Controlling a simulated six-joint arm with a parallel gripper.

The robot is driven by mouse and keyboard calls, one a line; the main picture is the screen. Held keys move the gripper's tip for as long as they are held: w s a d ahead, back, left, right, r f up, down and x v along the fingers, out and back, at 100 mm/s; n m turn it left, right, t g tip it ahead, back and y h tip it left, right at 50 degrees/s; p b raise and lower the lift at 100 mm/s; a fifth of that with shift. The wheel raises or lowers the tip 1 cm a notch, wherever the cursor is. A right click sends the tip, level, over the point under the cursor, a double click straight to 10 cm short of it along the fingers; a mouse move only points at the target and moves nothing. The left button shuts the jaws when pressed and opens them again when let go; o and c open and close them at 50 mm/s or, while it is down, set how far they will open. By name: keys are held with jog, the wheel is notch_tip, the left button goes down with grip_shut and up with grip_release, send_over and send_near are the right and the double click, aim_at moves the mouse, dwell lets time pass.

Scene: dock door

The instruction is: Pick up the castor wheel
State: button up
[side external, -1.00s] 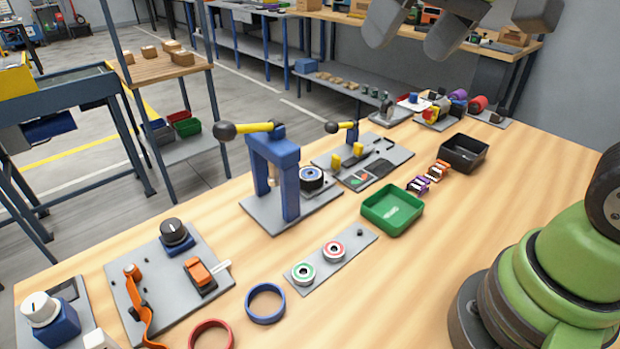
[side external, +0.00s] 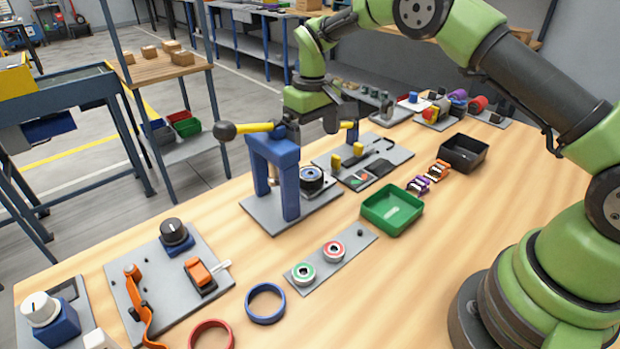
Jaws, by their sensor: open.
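A small black wheel with a pale hub, which looks like the castor wheel (side external: 312,178), lies on the grey plate right beside the blue arch-shaped press (side external: 274,160). My gripper (side external: 314,130) points down above the wheel, with clear space between them. Its dark fingers are apart and nothing shows between them.
A clamp fixture (side external: 365,160) with yellow blocks stands just behind the wheel. A green tray (side external: 391,212) and a black bin (side external: 463,154) are to the right. A plate with two ringed discs (side external: 331,262) lies in front. Bare table shows at the front right.

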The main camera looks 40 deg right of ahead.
send_over(310, 171)
jog(key=s, duration=0.1)
jog(key=f, duration=0.4)
jog(key=shift+s+a+f, duration=0.1)
jog(key=shift+a+f, duration=0.1)
jog(key=shift+a, duration=0.05)
jog(key=f, duration=0.5)
jog(key=shift+w+f, duration=0.1)
jog(key=shift+w, duration=0.2)
jog(key=c, duration=1.1)
